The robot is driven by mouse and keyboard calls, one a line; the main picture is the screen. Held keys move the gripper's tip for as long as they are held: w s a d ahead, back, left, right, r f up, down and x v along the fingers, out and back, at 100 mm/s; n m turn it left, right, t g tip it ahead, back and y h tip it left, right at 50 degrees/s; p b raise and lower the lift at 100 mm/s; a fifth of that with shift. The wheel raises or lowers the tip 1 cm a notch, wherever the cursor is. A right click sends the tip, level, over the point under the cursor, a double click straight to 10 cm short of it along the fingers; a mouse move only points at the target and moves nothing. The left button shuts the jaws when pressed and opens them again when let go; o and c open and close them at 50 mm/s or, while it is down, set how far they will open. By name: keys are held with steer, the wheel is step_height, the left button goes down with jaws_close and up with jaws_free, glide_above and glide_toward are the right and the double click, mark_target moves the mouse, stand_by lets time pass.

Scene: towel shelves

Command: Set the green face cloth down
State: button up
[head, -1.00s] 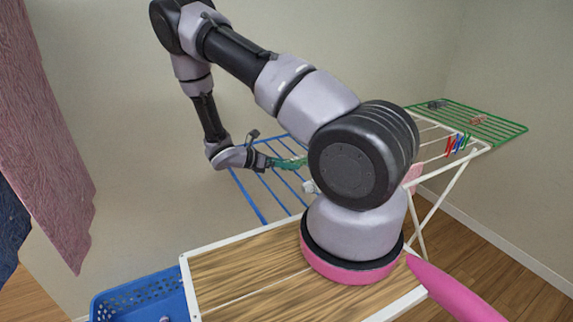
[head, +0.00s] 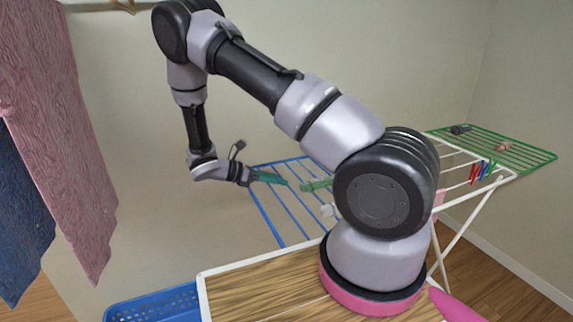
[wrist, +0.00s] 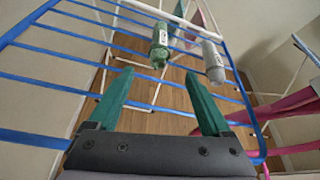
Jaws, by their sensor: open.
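The green face cloth (head: 316,185), a small roll with a pale label, lies across the bars of the blue rack wing (head: 282,227). It also shows in the wrist view (wrist: 159,46), beyond my fingertips and touching neither. My gripper (head: 284,180) has green fingers and stands to the left of the cloth in the head view. In the wrist view my gripper (wrist: 160,88) is open, with nothing between its fingers. My arm hides part of the rack near the cloth.
A whitish roll (wrist: 213,62) lies beside the green cloth on the rack; it also shows in the head view (head: 327,211). Coloured pegs (head: 482,171) and a green rack wing (head: 500,148) are at right. A pink towel (head: 62,130) hangs at left above a blue basket (head: 155,304).

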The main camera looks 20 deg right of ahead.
steer(key=s+r+m+t+y, duration=0.2)
steer(key=s+r+m+y, duration=0.3)
steer(key=r+m, duration=0.3)
steer(key=s+a+r+m+t+y, duration=0.1)
steer(key=s+r+m+t+y, duration=0.2)
steer(key=r, duration=1.4)
steer(key=s+a+r+m+t+y, duration=0.1)
steer(key=s+r+m+t+y, duration=0.2)
steer(key=s+r+m+y, duration=0.4)
steer(key=shift+s+a+r+m+y, duration=0.2)
steer(key=shift+s+r+m+y, duration=0.1)
steer(key=shift+s+r+m, duration=2.75)
steer(key=shift+w+r+m, duration=0.2)
steer(key=shift+w+m, duration=0.05)
steer(key=shift+w, duration=0.05)
